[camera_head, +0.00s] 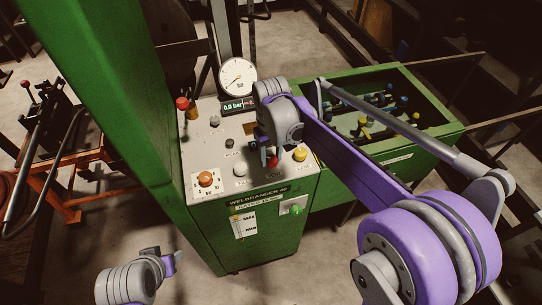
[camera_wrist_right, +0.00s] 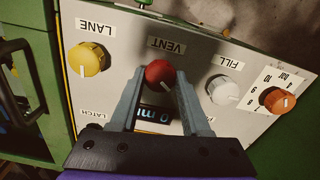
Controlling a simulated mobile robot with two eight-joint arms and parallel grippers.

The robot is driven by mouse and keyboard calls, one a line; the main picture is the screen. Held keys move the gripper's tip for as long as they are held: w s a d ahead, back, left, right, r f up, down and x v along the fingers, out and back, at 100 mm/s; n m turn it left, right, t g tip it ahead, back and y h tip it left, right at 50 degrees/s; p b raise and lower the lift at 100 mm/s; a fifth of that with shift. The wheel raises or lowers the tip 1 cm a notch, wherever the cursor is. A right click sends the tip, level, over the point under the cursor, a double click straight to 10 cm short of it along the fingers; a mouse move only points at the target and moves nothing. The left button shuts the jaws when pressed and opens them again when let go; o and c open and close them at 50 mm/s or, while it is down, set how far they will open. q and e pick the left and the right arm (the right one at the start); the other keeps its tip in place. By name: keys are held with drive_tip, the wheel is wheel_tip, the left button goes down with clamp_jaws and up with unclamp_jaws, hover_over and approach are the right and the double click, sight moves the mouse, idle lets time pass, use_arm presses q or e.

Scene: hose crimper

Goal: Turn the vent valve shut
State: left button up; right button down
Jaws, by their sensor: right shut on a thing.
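The vent valve is a red round knob (camera_head: 272,163) on the sloping panel of the green machine, and it shows in the right wrist view (camera_wrist_right: 160,73) by the upside-down VENT label (camera_wrist_right: 165,45). Its white pointer mark tilts there. My right gripper (camera_wrist_right: 160,82) has its fingers on either side of the red knob, shut on it. In the head view the right gripper (camera_head: 268,155) reaches down over the panel and partly covers it. My left gripper (camera_head: 168,262) is at the lower left, away from the panel; its finger gap cannot be made out.
A yellow knob (camera_wrist_right: 89,59), a white FILL knob (camera_wrist_right: 224,90) and an orange knob (camera_wrist_right: 278,100) sit close by. The round gauge (camera_head: 237,77) and a display (camera_head: 237,105) reading 0.0 bar are behind. A green bin (camera_head: 440,128) stands right.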

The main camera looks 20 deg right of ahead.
sight(271, 158)
drive_tip(key=n, duration=0.7)
idle(0.6)
drive_tip(key=shift+c, duration=1.8)
unclamp_jaws()
wheel_tip(271, 158, up, 11)
drive_tip(key=shift+f, duration=0.1)
